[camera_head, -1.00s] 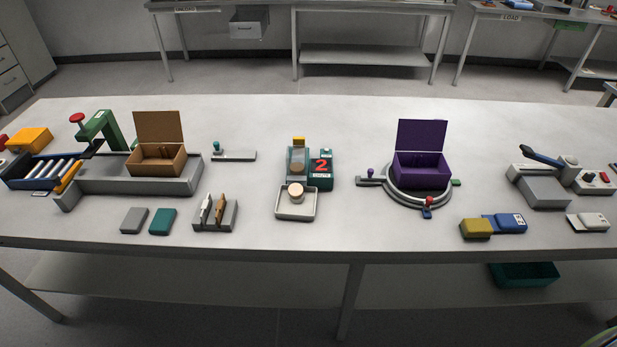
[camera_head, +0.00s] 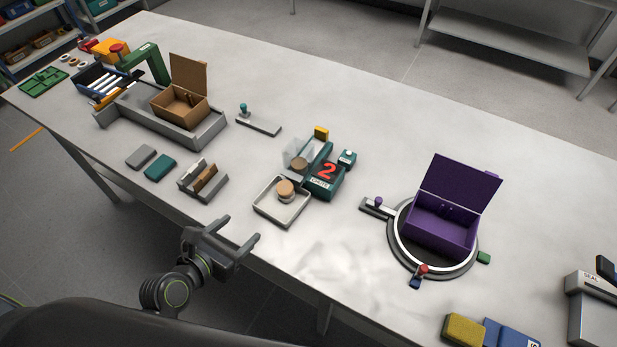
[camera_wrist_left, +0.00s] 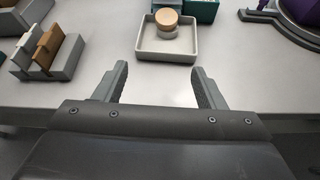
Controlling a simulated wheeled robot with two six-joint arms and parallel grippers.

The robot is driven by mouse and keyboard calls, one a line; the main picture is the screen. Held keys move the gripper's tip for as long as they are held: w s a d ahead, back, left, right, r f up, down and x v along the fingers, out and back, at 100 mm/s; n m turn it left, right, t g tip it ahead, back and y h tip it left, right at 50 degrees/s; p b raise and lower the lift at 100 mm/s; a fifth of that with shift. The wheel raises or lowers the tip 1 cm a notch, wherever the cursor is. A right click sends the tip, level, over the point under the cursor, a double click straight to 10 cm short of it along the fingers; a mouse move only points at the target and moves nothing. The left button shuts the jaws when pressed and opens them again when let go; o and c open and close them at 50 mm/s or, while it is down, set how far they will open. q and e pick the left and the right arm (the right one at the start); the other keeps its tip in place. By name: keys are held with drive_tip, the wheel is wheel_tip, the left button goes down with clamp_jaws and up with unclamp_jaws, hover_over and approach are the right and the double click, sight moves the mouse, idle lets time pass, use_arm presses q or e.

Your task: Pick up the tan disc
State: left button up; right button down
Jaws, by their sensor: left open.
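The tan disc (camera_head: 285,188) sits raised on a small support in the shallow white tray (camera_head: 268,209), in front of the teal device marked 2 (camera_head: 325,181). In the left wrist view the disc (camera_wrist_left: 166,18) is straight ahead in the upper middle, in the tray (camera_wrist_left: 146,55). A second tan round piece (camera_head: 299,164) shows in the device behind the tray. My left gripper (camera_head: 240,232) is open and empty near the table's front edge, in front of the tray. In the wrist view its two fingers (camera_wrist_left: 160,85) are spread apart, short of the tray. My right gripper does not show.
A grey holder with two upright pieces (camera_head: 203,181) stands left of the tray. A purple open box (camera_head: 440,222) sits on a ring base to the right. A brown open box (camera_head: 180,105) stands back left. The table between tray and ring is clear.

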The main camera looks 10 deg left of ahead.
use_arm(q)
drive_tip(key=d+r, duration=0.1)
drive_tip(key=r, duration=0.1)
approach(284, 188)
drive_tip(key=shift+w+d+f+n+p, duration=0.2)
drive_tip(key=shift+w+f+n+p, duration=0.3)
drive_tip(key=shift+w+f, duration=0.45)
drive_tip(key=shift+x, duration=0.8)
drive_tip(key=w, duration=0.1)
drive_tip(key=w+d, duration=0.1)
drive_tip(key=w+p, duration=0.1)
drive_tip(key=shift+w+d+f, duration=0.2)
drive_tip(key=shift+d+f, duration=0.1)
drive_tip(key=shift+f, duration=0.1)
drive_tip(key=shift+w+d+f, duration=0.15)
drive_tip(key=shift+w+f, duration=0.15)
drive_tip(key=shift+w, duration=0.25)
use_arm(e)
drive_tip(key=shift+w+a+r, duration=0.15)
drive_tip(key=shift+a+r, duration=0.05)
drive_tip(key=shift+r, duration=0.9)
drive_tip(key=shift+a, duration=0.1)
